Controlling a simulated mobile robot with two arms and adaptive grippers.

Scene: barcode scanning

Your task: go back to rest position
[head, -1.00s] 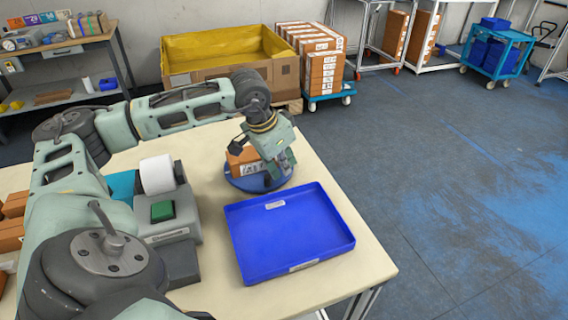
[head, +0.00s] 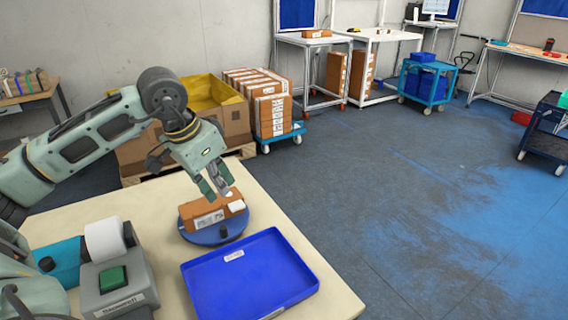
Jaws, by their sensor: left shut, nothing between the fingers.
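My left gripper (head: 222,187) is above the round blue turntable (head: 215,236), with its fingers pointing down and to the right. It is shut and holds nothing. An orange-brown box (head: 208,212) with white labels lies on the turntable, just below the fingertips. I cannot tell whether the fingertips still touch the box. My right gripper is not in view.
An empty blue tray (head: 250,278) lies on the table (head: 90,209) in front of the turntable. A label printer (head: 112,272) with a white roll stands at the left. Behind the table are a large carton with yellow lining (head: 205,95) and a cart of stacked boxes (head: 272,105).

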